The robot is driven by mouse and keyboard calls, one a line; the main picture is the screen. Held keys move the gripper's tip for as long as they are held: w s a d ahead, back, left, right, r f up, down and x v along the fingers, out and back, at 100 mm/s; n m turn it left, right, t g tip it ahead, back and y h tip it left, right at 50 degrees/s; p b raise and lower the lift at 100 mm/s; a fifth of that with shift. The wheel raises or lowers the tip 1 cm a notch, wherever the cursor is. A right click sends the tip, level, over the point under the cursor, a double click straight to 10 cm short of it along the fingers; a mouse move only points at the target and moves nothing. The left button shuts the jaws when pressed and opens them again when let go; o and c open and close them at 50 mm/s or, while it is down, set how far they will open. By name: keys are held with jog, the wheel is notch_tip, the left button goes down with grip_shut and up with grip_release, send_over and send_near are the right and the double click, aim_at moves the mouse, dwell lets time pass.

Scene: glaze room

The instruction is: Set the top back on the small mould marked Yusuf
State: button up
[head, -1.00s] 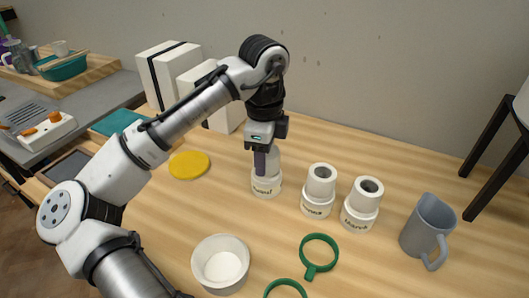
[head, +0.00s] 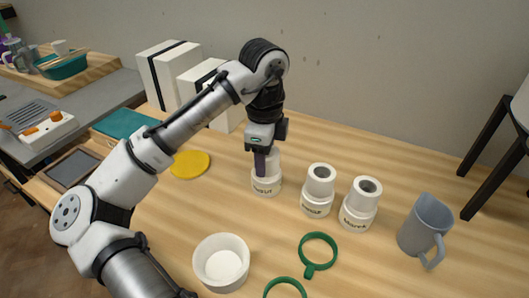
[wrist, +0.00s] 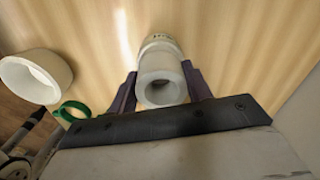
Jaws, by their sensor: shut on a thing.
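The small white mould marked Yusuf (head: 266,187) stands upright on the wooden table, its label facing the head camera. Its top (wrist: 162,80), a white cylinder with a round hole, is between the fingers of my gripper (head: 266,162). The gripper is shut on this top, and its dark fingers also show on both sides of it in the wrist view (wrist: 160,90). The top is on or just over the base; I cannot tell whether it is fully seated. The fingers hide part of the top in the head view.
Two similar moulds with tops, a middle one (head: 317,190) and one marked Marek (head: 360,205), stand to the right. A grey mug (head: 424,225) is farther right. A white bowl (head: 221,262) and green rings (head: 318,252) lie in front. A yellow disc (head: 190,164) lies left.

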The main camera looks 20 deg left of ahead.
jog(key=o, duration=1.6)
jog(key=shift+o, duration=0.2)
jog(key=shift+r, duration=0.15)
notch_tip(320, 180, up, 8)
jog(key=p, duration=0.8)
jog(key=shift+p, duration=0.3)
jog(key=shift+s+f, duration=0.1)
jog(key=shift+f, duration=0.15)
